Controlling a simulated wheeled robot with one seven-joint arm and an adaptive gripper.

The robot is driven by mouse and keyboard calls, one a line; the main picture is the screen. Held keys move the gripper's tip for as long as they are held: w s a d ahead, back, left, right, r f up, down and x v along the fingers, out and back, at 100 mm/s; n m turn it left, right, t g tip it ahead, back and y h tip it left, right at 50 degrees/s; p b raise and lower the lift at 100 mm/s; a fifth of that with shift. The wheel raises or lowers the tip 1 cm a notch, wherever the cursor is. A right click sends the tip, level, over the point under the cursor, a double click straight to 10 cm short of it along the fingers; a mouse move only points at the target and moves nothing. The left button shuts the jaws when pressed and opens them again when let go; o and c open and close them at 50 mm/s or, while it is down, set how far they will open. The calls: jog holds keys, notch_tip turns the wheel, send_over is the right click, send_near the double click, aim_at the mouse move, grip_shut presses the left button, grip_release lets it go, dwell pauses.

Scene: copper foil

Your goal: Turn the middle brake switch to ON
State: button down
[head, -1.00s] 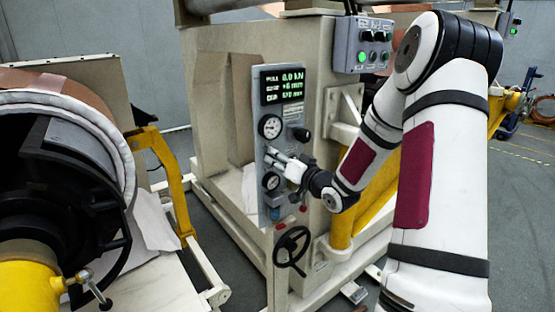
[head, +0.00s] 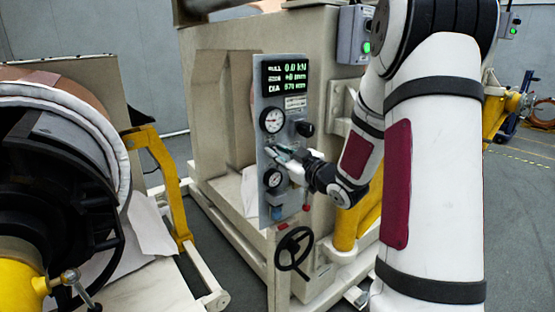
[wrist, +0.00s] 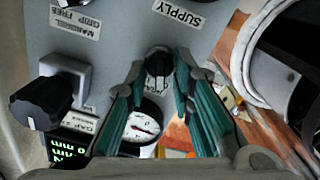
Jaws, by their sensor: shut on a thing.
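The grey control panel (head: 262,190) stands upright on the cream machine frame, with a lit display at its top. My gripper (head: 278,154) is at the panel between the two round gauges. In the wrist view its teal-padded fingers (wrist: 160,72) reach to either side of a small black switch knob (wrist: 158,60) with a pale pointer line. The gripper is shut on this knob. The knob's label is mostly hidden by the fingers, so its setting cannot be read. In the head view my gripper hides the knob.
A larger black knob (head: 304,129) juts out beside the upper gauge (head: 272,120); it shows large in the wrist view (wrist: 42,103). The lower gauge (head: 272,178), a red knob (head: 307,208) and a black handwheel (head: 294,248) sit below.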

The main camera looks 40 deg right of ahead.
jog(key=shift+f+n+b, duration=0.1)
jog(key=shift+n+b, duration=0.5)
jog(key=shift+n, duration=0.2)
jog(key=c, duration=1.7)
grip_release()
jog(key=s, duration=1.2)
jog(key=shift+d, duration=0.15)
